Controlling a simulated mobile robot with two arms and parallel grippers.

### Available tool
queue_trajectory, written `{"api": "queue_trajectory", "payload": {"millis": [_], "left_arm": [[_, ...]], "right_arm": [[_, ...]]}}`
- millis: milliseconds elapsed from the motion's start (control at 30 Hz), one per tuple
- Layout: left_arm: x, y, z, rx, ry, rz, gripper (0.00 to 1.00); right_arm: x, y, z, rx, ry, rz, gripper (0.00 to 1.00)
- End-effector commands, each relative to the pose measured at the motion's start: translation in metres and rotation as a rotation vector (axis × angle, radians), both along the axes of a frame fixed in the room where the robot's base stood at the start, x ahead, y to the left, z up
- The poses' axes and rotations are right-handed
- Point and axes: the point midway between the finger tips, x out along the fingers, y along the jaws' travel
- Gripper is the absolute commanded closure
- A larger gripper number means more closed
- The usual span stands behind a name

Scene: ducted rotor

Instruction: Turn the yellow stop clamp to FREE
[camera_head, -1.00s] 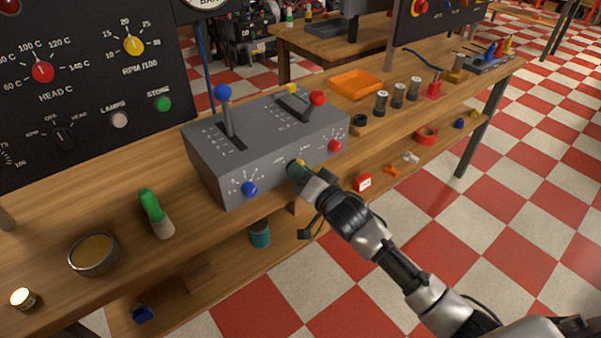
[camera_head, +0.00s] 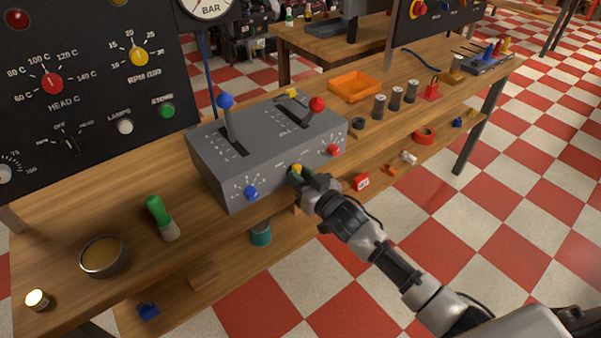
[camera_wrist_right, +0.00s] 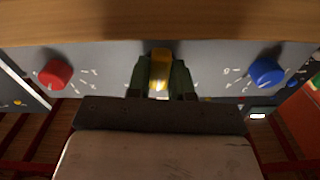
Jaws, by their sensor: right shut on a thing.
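The yellow stop clamp (camera_head: 296,169) is a small knob on the front face of the grey control box (camera_head: 225,180), between a blue knob (camera_head: 251,193) and a red knob (camera_head: 333,150). My right gripper (camera_head: 297,174) is at the box front, shut on the yellow clamp. In the right wrist view the yellow clamp (camera_wrist_right: 160,68) sits between the two dark fingers (camera_wrist_right: 161,78). The labels around the clamp are mostly hidden by the gripper, so its setting cannot be read. My left gripper is not in view.
A blue-topped lever (camera_head: 227,102) and a red-topped lever (camera_head: 316,105) rise from the box top. A green-handled brush (camera_head: 160,215) and a round bowl (camera_head: 103,257) lie left on the bench. An orange tray (camera_head: 355,87) is behind right. The floor in front is open.

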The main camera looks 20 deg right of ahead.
Motion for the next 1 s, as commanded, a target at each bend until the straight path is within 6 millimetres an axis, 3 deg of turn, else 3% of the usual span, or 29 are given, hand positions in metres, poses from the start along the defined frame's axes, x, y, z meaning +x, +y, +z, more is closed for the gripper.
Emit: {"api": "queue_trajectory", "payload": {"millis": [600, 1000], "left_arm": [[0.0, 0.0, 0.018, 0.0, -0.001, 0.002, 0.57], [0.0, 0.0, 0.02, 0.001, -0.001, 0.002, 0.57]], "right_arm": [[0.0, -0.001, 0.0, -0.545, -0.197, 0.0, 1.0], [0.0, -0.001, 0.0, -0.785, -0.284, 0.0, 1.0]]}}
